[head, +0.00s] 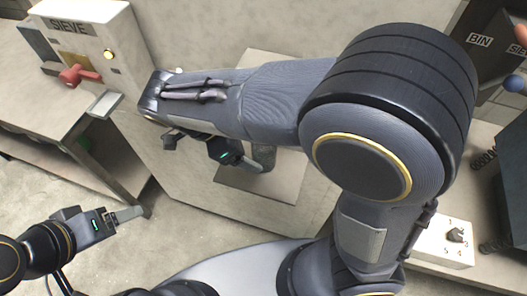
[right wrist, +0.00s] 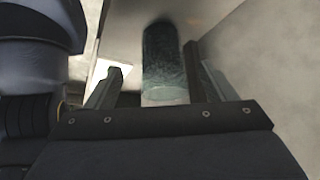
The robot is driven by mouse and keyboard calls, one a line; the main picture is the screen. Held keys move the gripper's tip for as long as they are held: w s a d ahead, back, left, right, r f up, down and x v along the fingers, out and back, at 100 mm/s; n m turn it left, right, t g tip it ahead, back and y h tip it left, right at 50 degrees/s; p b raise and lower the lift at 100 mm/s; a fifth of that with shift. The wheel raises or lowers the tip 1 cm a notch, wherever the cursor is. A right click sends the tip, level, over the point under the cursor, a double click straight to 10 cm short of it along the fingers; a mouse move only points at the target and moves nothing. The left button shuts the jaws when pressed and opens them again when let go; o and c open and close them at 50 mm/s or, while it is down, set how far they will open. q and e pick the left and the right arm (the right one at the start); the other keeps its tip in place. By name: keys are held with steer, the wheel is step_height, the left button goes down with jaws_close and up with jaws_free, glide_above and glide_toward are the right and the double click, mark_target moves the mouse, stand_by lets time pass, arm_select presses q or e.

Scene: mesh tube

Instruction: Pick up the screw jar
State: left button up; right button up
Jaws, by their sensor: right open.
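The screw jar (right wrist: 165,62) is a cylinder with dark, speckled contents and a paler end, seen in the right wrist view. In the head view it shows in part as a grey-green shape (head: 266,155) on a pale ledge, partly hidden by my right gripper. My right gripper (right wrist: 163,74) is open, with one finger on each side of the jar and visible gaps between. In the head view my right gripper (head: 248,163) hangs below my forearm, beside the jar. My left gripper (head: 130,213) is far off at lower left; its jaw state is unclear.
A box marked SIEVE (head: 85,45) with a red handle (head: 80,75) stands on a table at upper left. A numbered dial box (head: 445,243) sits at lower right. My right arm covers much of the middle.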

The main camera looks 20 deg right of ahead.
steer(key=x, duration=0.5)
steer(key=shift+w+d+f, duration=0.15)
steer(key=shift+d+f, duration=0.05)
steer(key=shift+f, duration=0.05)
steer(key=shift+c, duration=0.4)
steer(key=c, duration=1.2)
steer(key=shift+o, duration=0.2)
